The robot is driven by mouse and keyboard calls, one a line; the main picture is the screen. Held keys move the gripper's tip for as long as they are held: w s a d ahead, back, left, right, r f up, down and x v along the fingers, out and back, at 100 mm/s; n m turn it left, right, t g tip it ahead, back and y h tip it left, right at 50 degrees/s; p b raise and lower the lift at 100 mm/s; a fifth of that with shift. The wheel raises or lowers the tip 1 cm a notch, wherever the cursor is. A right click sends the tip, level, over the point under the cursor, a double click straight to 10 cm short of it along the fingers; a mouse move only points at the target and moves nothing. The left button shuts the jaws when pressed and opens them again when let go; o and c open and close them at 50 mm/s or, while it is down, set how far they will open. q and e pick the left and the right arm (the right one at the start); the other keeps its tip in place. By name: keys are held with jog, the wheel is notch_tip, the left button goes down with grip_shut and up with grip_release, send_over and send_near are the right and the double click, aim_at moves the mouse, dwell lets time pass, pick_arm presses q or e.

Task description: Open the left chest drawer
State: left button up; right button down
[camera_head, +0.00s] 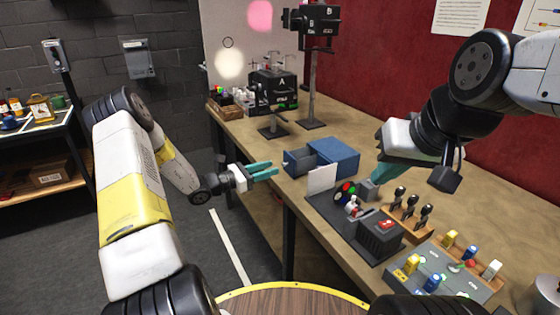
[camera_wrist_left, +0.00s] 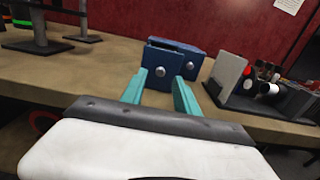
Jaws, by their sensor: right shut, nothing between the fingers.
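The blue chest (camera_head: 334,156) stands on the workbench near its left edge. Its left drawer (camera_head: 299,162) sticks out partway toward my left gripper, with a dark inside showing. In the left wrist view the left drawer's front with its round knob (camera_wrist_left: 160,72) lies beyond and between my fingertips. The right drawer's knob (camera_wrist_left: 190,65) is just right of it and further back. My left gripper (camera_head: 276,172) is open and empty, short of the drawer front, apparently not touching it. My right gripper (camera_head: 374,191) is shut and empty over the bench, partly hidden by its arm.
A white panel (camera_head: 322,178) on a dark base stands just right of the chest. A black switch box (camera_head: 380,238) and a button panel (camera_head: 445,272) lie nearer. A camera stand (camera_head: 312,85) is behind. The floor (camera_head: 232,245) left of the bench is clear.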

pick_arm(q)
jog(key=shift+v, duration=2)
jog(key=s+d+r+m+g+y, duration=0.2)
jog(key=s+d+r+m+g, duration=0.2)
jog(key=s+r+m, duration=0.3)
jog(key=s+d+r+m+g+y, duration=0.2)
jog(key=s+d+r+m+g, duration=0.2)
jog(key=s+r+m+g, duration=0.25)
jog(key=s+a+r+m+t+y, duration=0.3)
jog(key=s+r+m+y, duration=0.1)
jog(key=s, duration=0.5)
jog(key=s+a+r+m+t+y, duration=0.3)
jog(key=s+r+m, duration=0.3)
jog(key=s+m, duration=0.2)
jog(key=s+a+y, duration=0.1)
jog(key=s, duration=0.1)
jog(key=shift+s+a+r+t+y, duration=0.2)
jog(key=shift+s+t+y, duration=0.15)
jog(key=shift+y, duration=0.05)
